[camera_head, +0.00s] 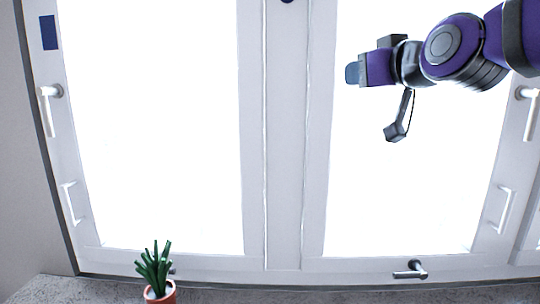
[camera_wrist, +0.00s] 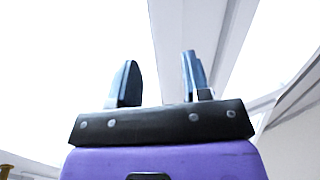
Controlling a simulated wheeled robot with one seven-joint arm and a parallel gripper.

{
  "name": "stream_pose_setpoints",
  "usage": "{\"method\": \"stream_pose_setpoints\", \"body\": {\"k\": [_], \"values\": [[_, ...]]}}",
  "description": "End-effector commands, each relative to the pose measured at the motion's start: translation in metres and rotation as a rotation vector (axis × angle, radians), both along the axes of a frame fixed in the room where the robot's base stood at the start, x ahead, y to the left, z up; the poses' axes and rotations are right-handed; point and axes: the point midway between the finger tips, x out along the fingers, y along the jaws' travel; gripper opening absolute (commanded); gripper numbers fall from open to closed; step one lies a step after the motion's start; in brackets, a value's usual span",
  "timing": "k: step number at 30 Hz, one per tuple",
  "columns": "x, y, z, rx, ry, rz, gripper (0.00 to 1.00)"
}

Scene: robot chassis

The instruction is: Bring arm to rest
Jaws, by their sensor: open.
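My gripper (camera_head: 353,73) is raised in the upper right of the head view, in front of the right window pane. My purple and black arm reaches in from the right edge, and the gripper points left. The wrist view shows the two dark blue fingers of my gripper (camera_wrist: 159,80) standing apart with nothing between them. The gripper is open and empty.
A white window frame (camera_head: 285,150) with bright panes fills the head view. Handles (camera_head: 47,92) sit on its sides, and another handle (camera_head: 411,270) is at the bottom. A potted green plant (camera_head: 154,268) stands on the grey speckled sill (camera_head: 75,291) at lower left.

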Motion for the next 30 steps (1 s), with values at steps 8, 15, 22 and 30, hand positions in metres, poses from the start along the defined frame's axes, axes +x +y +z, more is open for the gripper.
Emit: {"method": "stream_pose_setpoints", "body": {"k": [8,15,22,30], "values": [[-0.084,-0.073,-0.107,-0.061,0.488,-0.108,0.44],[-0.17,-0.118,-0.181,-0.073,0.865,-0.248,0.44],[-0.21,-0.133,-0.207,-0.071,1.022,-0.32,0.44],[-0.212,-0.133,-0.208,-0.071,1.032,-0.323,0.44]]}}
